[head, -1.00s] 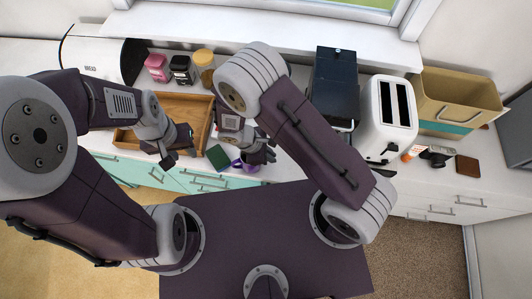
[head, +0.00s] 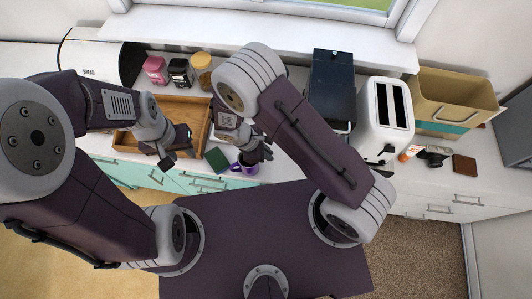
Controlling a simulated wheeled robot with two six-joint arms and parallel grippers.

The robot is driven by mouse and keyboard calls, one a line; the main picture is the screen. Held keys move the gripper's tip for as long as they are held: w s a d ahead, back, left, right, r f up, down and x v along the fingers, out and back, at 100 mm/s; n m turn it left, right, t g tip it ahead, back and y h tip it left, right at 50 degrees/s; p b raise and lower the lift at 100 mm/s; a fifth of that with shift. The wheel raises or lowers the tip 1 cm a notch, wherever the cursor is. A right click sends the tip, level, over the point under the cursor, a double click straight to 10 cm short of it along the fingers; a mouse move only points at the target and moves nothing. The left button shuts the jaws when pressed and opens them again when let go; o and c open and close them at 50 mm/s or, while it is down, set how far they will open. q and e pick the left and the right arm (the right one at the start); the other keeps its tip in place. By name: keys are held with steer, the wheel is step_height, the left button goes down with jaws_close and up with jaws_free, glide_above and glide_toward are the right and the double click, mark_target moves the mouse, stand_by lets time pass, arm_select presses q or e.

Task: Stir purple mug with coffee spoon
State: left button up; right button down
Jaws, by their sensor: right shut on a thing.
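The purple mug (head: 247,169) stands near the front edge of the white counter, with its handle to the left. My right gripper (head: 264,154) is just above and to the right of the mug and partly covers it. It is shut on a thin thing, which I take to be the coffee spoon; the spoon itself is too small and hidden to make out.
A dark green square (head: 217,159) lies left of the mug. Behind are the wooden tray (head: 199,107), several jars (head: 180,72) and a bread bin (head: 95,57). A dark box (head: 332,80), white toaster (head: 384,120) and tan bin (head: 450,98) stand to the right.

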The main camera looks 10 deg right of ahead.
steer(key=s+d+r+p, duration=0.1)
steer(key=d+r+p, duration=0.2)
steer(key=r+p, duration=0.2)
step_height(320, 180, up, 3)
steer(key=shift+d+r, duration=0.1)
steer(key=shift+d, duration=0.1)
stand_by(1.0)
step_height(320, 180, up, 5)
steer(key=p, duration=0.4)
steer(key=shift+s, duration=0.1)
stand_by(0.8)
